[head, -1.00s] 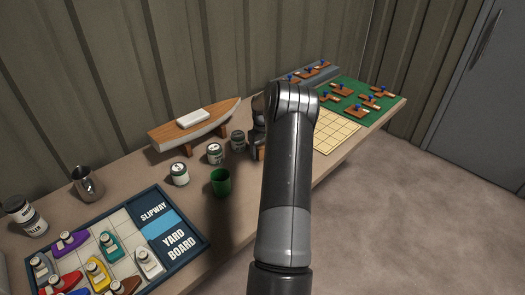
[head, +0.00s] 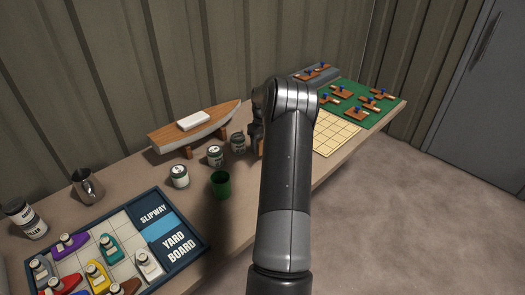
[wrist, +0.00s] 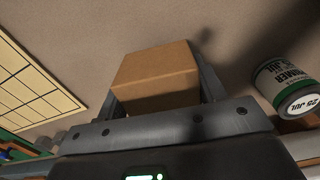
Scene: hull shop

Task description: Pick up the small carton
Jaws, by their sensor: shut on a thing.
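The small carton (wrist: 155,75) is a plain brown box in the wrist view. It sits between the two fingers of my gripper (wrist: 158,92), which is shut on it. In the head view my arm hides most of the carton and the fingers; a small part of my gripper (head: 257,135) shows left of the arm, over the bench. Whether the carton touches the bench top is hard to tell.
A labelled primer tin (wrist: 287,88) stands close to the right of my gripper in the wrist view. Several tins and a green cup (head: 221,184) stand left of the arm. A model boat (head: 195,127) is behind them. A yellow grid board (head: 335,133) lies to the right.

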